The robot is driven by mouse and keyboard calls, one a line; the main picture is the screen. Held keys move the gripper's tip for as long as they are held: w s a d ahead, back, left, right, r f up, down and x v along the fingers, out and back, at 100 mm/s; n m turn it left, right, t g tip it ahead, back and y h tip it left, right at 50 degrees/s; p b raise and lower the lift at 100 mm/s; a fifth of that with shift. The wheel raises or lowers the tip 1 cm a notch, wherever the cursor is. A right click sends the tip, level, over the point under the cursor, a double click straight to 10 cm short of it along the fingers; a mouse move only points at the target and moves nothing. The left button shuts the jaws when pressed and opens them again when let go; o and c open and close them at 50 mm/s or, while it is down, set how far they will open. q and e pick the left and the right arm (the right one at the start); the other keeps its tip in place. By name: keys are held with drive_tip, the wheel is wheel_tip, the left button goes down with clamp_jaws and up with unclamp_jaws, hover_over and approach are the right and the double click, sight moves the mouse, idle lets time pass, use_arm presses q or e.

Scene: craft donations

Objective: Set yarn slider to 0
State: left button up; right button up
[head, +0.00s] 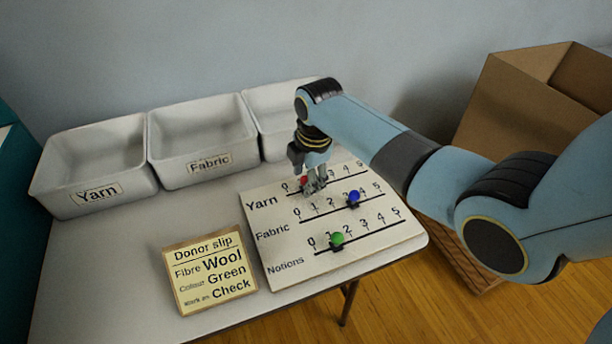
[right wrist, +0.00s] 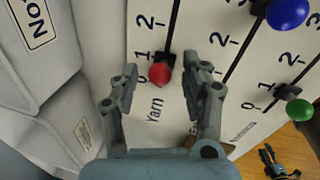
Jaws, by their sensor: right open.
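The slider board (head: 283,262) lies on the table with the Yarn, Fabric and Notions rows. The red Yarn knob (right wrist: 160,74) sits near the low end of its row, about the 0 and 1 marks; its exact mark I cannot tell. It is partly hidden in the head view (head: 303,180). My right gripper (head: 317,186) is over that knob, pointing down. In the right wrist view its open fingers (right wrist: 160,75) stand on either side of the knob, with gaps showing. My left gripper is not in view.
The blue Fabric knob (head: 353,196) and green Notions knob (head: 337,239) are on the rows nearer the front. A donor slip (head: 211,272) lies left of the board. The Yarn bin (head: 97,193), Fabric bin (head: 208,163) and a third bin (head: 276,101) stand behind. A cardboard box (head: 500,95) is at right.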

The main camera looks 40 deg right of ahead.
drive_tip(key=c, duration=0.5)
clamp_jaws()
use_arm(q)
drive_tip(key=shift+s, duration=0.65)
use_arm(e)
drive_tip(key=a, duration=0.2)
drive_tip(key=w+a, duration=0.1)
drive_tip(key=a, duration=0.1)
drive_tip(key=shift+a+p, duration=0.2)
drive_tip(key=shift+p, duration=0.2)
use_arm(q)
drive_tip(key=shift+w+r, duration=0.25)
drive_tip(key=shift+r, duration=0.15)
